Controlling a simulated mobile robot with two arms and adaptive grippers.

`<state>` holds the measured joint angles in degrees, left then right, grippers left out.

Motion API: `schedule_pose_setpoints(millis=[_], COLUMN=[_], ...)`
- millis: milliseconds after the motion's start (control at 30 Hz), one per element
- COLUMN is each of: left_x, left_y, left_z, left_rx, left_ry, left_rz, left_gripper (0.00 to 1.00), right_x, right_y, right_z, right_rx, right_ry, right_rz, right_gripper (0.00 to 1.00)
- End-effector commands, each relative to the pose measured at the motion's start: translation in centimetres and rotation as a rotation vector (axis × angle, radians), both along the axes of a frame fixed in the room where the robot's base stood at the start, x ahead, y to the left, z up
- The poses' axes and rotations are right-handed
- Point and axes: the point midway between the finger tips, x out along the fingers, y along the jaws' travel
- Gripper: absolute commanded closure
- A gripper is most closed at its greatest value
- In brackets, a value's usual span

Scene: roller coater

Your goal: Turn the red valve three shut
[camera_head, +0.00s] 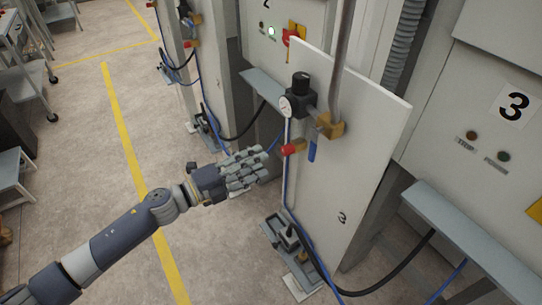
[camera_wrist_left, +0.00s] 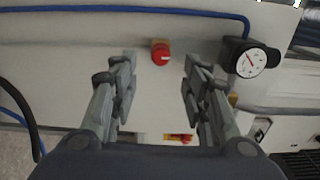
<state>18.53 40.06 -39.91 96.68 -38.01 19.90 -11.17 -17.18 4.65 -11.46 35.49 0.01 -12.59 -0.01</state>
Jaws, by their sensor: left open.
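The red valve (camera_head: 289,149) sticks out from the left edge of the white panel marked 3 (camera_head: 365,125), below a pressure gauge. My left gripper (camera_head: 264,165) is open and empty, its fingers pointing at the panel, just left of and slightly below the valve in the head view. In the left wrist view the red valve (camera_wrist_left: 160,56) shows between the two spread fingertips, a little beyond them; I see no contact. My right gripper is not in view.
A pressure gauge (camera_head: 285,106) with a black regulator (camera_head: 301,84) and a blue lever (camera_head: 312,149) sit close to the valve. A blue hose (camera_head: 288,190) runs down the panel edge. A grey shelf (camera_head: 468,238) juts out at right. Open floor lies left.

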Motion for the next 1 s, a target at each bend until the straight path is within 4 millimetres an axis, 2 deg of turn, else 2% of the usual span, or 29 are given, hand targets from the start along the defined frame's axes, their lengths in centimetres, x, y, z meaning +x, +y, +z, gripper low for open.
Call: schedule_pose_setpoints(millis=[100, 333, 1000], left_x=[-1.4, -2.9, -3.0], left_y=[1.8, 3.9, 4.4], left_z=[-0.1, 0.0, -0.2], left_rx=[0.0, -0.001, -0.003], left_ry=[0.003, 0.001, 0.005], left_rz=[0.0, -0.001, 0.005], left_gripper=[0.57, 0.57, 0.57], right_x=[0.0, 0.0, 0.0], right_y=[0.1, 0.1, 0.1], right_z=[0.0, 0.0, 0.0], right_rx=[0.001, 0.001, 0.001], right_ry=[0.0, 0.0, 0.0], right_rz=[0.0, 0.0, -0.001], right_gripper=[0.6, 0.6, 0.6])
